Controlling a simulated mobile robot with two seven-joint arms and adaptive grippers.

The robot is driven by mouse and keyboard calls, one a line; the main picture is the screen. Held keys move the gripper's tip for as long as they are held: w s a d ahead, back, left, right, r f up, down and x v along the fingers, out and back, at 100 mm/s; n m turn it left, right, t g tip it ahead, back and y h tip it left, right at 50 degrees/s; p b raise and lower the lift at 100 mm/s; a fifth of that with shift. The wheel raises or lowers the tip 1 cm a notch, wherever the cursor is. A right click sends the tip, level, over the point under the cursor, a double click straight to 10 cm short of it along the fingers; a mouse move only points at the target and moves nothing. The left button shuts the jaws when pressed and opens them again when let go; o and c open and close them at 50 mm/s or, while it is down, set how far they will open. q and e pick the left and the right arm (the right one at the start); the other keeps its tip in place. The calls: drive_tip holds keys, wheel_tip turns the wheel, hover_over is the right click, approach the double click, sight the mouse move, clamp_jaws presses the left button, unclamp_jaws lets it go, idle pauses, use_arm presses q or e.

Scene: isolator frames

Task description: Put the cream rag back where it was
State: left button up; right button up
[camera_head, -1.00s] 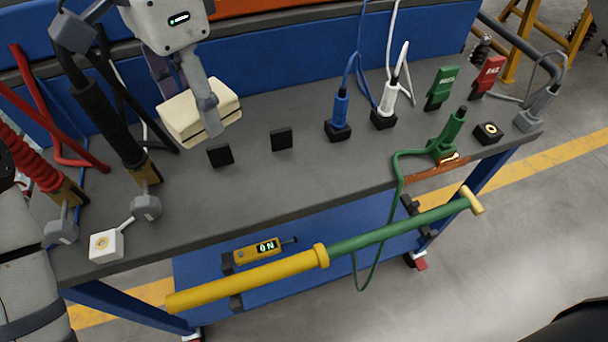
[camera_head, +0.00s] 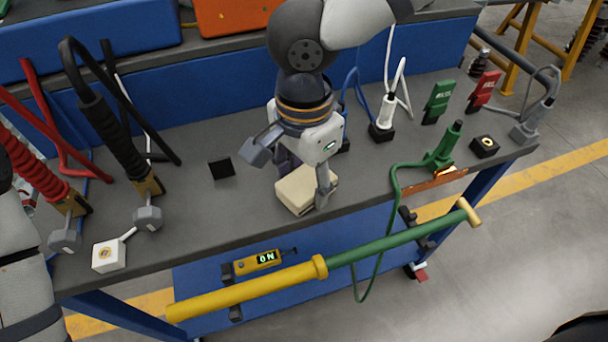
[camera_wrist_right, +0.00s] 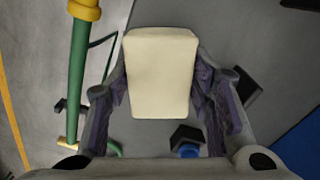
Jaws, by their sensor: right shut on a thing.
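The cream rag (camera_head: 296,194) is a folded, block-shaped pad near the front edge of the grey bench top (camera_head: 240,205), left of the green clamp. My right gripper (camera_head: 294,172) comes down on it from above and is shut on it. In the right wrist view the rag (camera_wrist_right: 160,75) sits between both fingers of the right gripper (camera_wrist_right: 160,95). I cannot tell whether it touches the bench. My left gripper is not in view.
A black block (camera_head: 221,168) stands left of the rag. A white plug (camera_head: 383,118) and a green clamp (camera_head: 443,150) stand to the right. A yellow and green pole (camera_head: 330,262) crosses below the bench's front edge. Grey-ended clamps (camera_head: 148,216) stand at left.

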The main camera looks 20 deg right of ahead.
sight(304, 181)
drive_tip(key=o, duration=1)
drive_tip(key=shift+o, duration=0.2)
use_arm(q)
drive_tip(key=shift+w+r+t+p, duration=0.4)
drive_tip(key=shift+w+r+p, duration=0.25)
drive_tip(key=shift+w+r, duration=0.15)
use_arm(e)
wheel_tip(304, 181, up, 12)
drive_tip(key=shift+a, duration=0.1)
